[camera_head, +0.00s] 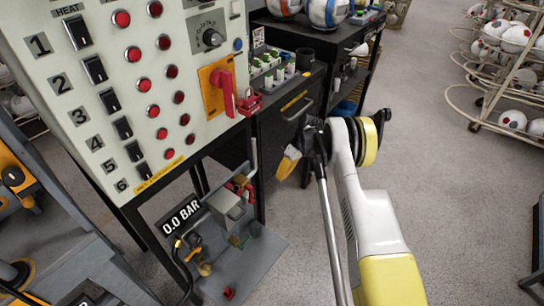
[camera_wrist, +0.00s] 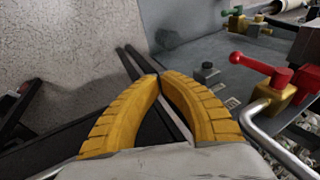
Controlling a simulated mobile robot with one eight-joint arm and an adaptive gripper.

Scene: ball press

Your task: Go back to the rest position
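My gripper (camera_head: 286,168) hangs in front of the black cabinet, just right of the control panel (camera_head: 150,95). In the wrist view, its two yellow ribbed fingers (camera_wrist: 160,78) come together at the tips, with nothing seen between them. A valve with a red lever (camera_wrist: 262,66) and yellow body lies to the right of the fingers in the wrist view, apart from them. In the head view, red and yellow valve parts (camera_head: 240,186) sit low beside a pipe, left of my gripper. The panel's red rotary switch (camera_head: 224,92) is on a yellow plate.
The black cabinet (camera_head: 280,130) stands close behind my gripper. A grey base plate (camera_head: 245,272) with valves and a 0.0 BAR display (camera_head: 182,216) lies below the panel. Ball racks (camera_head: 490,95) stand at the far right. Open floor (camera_head: 440,170) lies right of my arm.

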